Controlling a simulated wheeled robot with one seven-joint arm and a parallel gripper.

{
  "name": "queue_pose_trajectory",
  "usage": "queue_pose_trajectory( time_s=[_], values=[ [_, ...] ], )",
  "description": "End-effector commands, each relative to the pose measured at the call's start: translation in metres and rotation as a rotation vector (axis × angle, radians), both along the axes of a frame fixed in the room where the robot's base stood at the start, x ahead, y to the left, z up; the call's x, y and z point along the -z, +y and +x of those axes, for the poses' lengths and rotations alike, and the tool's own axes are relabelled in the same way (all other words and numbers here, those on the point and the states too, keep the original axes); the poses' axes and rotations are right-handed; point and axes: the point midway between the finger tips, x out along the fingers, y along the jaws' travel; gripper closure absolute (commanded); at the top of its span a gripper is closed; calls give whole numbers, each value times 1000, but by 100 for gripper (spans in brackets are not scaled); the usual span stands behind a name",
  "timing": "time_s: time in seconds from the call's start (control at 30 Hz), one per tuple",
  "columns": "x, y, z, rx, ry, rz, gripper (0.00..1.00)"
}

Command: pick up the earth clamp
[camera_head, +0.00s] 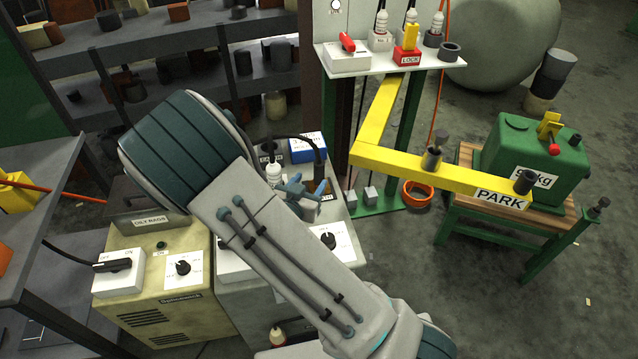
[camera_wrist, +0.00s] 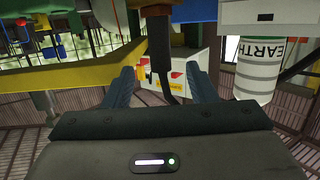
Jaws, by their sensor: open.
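A black piece with a black cable, which looks like the earth clamp (camera_head: 319,170), stands at the right side of the grey cabinet top. In the wrist view the dark clamp (camera_wrist: 158,42) shows ahead of the fingers, near the middle, its cable running down between them. My gripper (camera_head: 302,188) is at the clamp in the head view, and my arm hides part of this spot. In the wrist view my gripper (camera_wrist: 160,88) has its two fingers wide apart, one on each side of the clamp and cable. I cannot tell whether either finger touches it.
A white ribbed post (camera_head: 273,172) stands left of the gripper; in the wrist view a white ribbed post (camera_wrist: 257,78) is labelled EARTH. A blue-and-white box (camera_head: 307,147) is behind. A yellow beam (camera_head: 440,168) marked PARK crosses at the right.

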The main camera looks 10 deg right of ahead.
Motion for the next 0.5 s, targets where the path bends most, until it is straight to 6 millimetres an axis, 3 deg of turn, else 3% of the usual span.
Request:
queue_pose_trajectory(
  time_s=[0.27, 0.5],
  values=[
    [6, -10, 15, 1, -1, 0, 48],
    [13, -32, 47, 2, -1, -1, 48]
  ],
)
